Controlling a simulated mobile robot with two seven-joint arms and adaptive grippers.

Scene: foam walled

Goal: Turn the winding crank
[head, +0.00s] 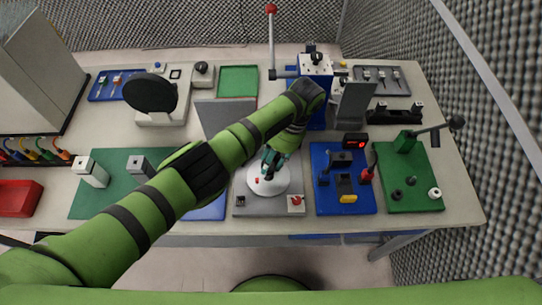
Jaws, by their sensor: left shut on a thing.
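My left arm reaches across the bench from the lower left. Its gripper (268,172) points down over a white round disc (281,184) on a grey base (243,207). The fingers are shut on a small part above the disc, which I take to be the winding crank's handle; they hide most of it. A small red mark (257,180) shows on the disc, left of the fingers. My right gripper is not in view.
A blue plate (325,205) with fixtures and a green plate (425,200) with a black-knobbed lever (440,127) lie to the right. A red knob (296,200) sits on the grey base.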

